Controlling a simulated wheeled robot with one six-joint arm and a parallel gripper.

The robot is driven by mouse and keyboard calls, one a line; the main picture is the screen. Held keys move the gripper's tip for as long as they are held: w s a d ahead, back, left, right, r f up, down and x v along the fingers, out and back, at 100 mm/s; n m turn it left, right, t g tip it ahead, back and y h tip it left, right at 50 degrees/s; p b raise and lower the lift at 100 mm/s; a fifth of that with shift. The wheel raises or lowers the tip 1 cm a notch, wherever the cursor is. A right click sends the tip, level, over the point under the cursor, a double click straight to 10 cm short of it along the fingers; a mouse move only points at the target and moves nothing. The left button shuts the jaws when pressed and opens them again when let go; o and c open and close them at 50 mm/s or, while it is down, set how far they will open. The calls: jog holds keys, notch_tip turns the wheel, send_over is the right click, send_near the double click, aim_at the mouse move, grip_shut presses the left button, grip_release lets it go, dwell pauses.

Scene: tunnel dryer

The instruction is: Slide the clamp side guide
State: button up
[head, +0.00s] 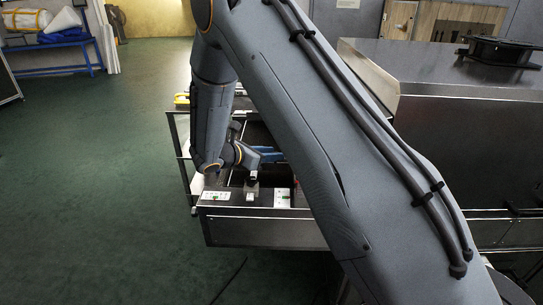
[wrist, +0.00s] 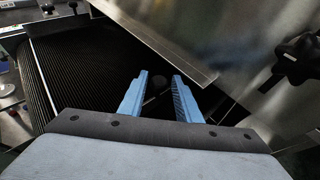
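In the head view my gripper (head: 268,153) is low over the dryer's open end, partly hidden by my arm. A black clamp knob (wrist: 301,58) is at the right of the wrist view, right of the fingers and apart from them. A shiny metal plate (wrist: 185,45) slants between the knob and the dark belt, just beyond the right finger. I cannot tell for sure which part is the side guide.
The dark ribbed conveyor belt (wrist: 85,65) runs along the left of the wrist view. Panels with green marks (head: 215,196) sit on the front of the dryer end. The large metal dryer housing (head: 450,125) stands right. Green floor (head: 90,190) at left is clear.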

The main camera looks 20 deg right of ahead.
jog(key=shift+o, duration=0.5)
jog(key=b+v, duration=0.1)
jog(key=v, duration=0.7)
jog(key=shift+d, duration=0.1)
